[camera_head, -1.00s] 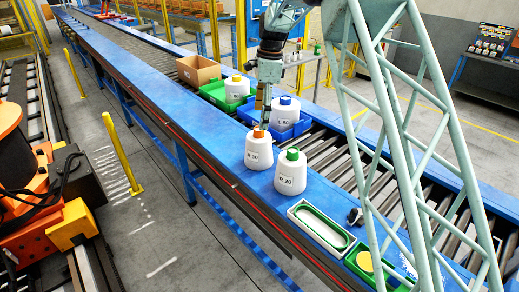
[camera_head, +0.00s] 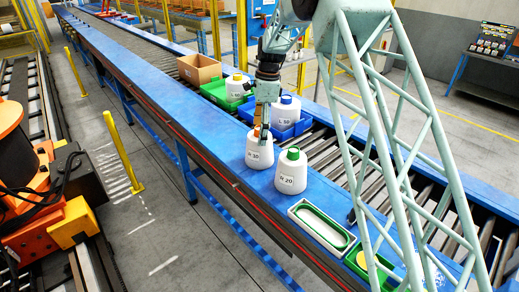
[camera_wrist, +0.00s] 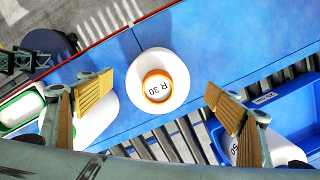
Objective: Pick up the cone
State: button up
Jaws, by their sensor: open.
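A white cone with an orange top (camera_head: 259,154) stands upright on the blue conveyor edge; it also shows in the wrist view (camera_wrist: 158,61), its top reading R 30. A white cone with a green top (camera_head: 290,178) stands close beside it at the right. My gripper (camera_head: 260,128) is open above the orange-topped cone. In the wrist view the two wooden-looking finger pads of my gripper (camera_wrist: 162,102) are wide apart, with the orange top between and slightly beyond them. The pads do not visibly touch the cone. The left finger hides part of the neighbouring white cone.
A blue crate (camera_head: 301,129) holds a blue-topped cone (camera_head: 286,111) behind my gripper. A green crate (camera_head: 213,92) holds another cone, near a cardboard box (camera_head: 198,70). A white tray with a green rim (camera_head: 321,226) lies to the right. The conveyor surface at left is clear.

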aim_at(257, 128)
jog(key=shift+f, duration=0.5)
jog(key=shift+s+a+f+p, duration=0.1)
jog(key=shift+a+f+p, duration=0.05)
jog(key=shift+f, duration=0.7)
jog(key=shift+s+a+f+p, duration=0.1)
jog(key=shift+f+p, duration=0.1)
jog(key=shift+f, duration=0.7)
jog(key=shift+a+f+p, duration=0.15)
jog(key=shift+f, duration=0.7)
jog(key=shift+c, duration=0.3)
jog(key=c, duration=1.2)
jog(key=shift+c, duration=0.2)
jog(key=shift+r, duration=0.15)
jog(key=shift+r+b, duration=0.55)
jog(key=shift+r, duration=4.4)
